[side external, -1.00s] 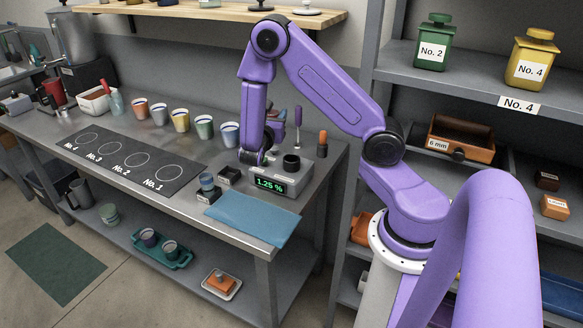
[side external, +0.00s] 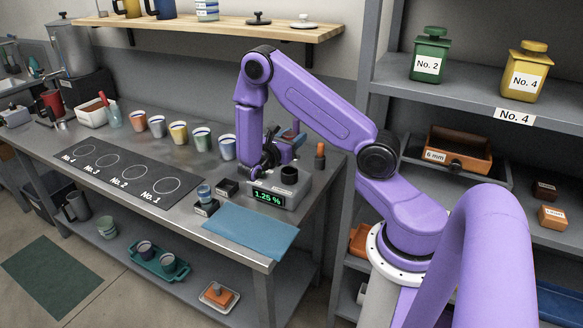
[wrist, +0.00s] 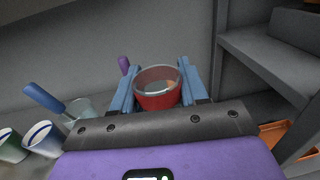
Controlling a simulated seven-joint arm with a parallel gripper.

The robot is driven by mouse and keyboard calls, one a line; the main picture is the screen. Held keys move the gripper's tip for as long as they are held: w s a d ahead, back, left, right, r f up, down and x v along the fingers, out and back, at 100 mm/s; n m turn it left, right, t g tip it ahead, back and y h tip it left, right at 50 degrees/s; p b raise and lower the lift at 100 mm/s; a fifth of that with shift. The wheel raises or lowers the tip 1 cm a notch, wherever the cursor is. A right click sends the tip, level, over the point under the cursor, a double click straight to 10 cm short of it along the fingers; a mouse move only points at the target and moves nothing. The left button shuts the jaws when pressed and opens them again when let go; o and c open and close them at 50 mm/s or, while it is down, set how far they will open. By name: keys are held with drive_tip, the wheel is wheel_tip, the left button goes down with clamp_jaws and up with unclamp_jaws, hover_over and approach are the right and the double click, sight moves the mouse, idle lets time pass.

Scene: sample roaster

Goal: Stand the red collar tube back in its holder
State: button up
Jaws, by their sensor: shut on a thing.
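My gripper (wrist: 158,92) has its two blue fingers on either side of the red collar tube (wrist: 158,100), seen in the wrist view as a clear round rim above a red band. The tube's mouth faces up toward the wrist camera. In the side external view my gripper (side external: 286,148) is turned sideways above the back of the meter, and the tube is mostly hidden there. A small dark block (side external: 228,188) with no tube standing in it lies left of the meter; I cannot tell if it is the holder.
The grey meter (side external: 268,198) reading 1.25 % has a dark cup on top. A blue mat (side external: 250,232) lies in front. An orange-and-black upright item (side external: 320,157) stands right of the gripper. Several cups (side external: 178,133) line the back; the numbered black mat (side external: 115,173) is clear.

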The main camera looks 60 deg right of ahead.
drive_tip(key=shift+f, duration=3.85)
clamp_jaws()
drive_tip(key=o, duration=1.2)
unclamp_jaws()
drive_tip(key=shift+c, duration=0.2)
drive_tip(key=shift+f, duration=0.15)
drive_tip(key=w+a, duration=0.1)
drive_tip(key=a, duration=1.6)
drive_tip(key=s+a+r+m+y, duration=0.1)
drive_tip(key=s+a+r+y, duration=0.3)
drive_tip(key=s+r+y, duration=0.1)
drive_tip(key=s+a+r+m+t+y, duration=0.1)
drive_tip(key=s+a+r+y, duration=0.3)
drive_tip(key=s+y, duration=0.3)
drive_tip(key=s+a+r+m+t+y, duration=0.1)
drive_tip(key=s+a+r+y, duration=0.4)
drive_tip(key=s, duration=0.6)
drive_tip(key=shift+r+m+y, duration=0.35)
drive_tip(key=shift+m+y, duration=0.25)
drive_tip(key=shift+y, duration=0.1)
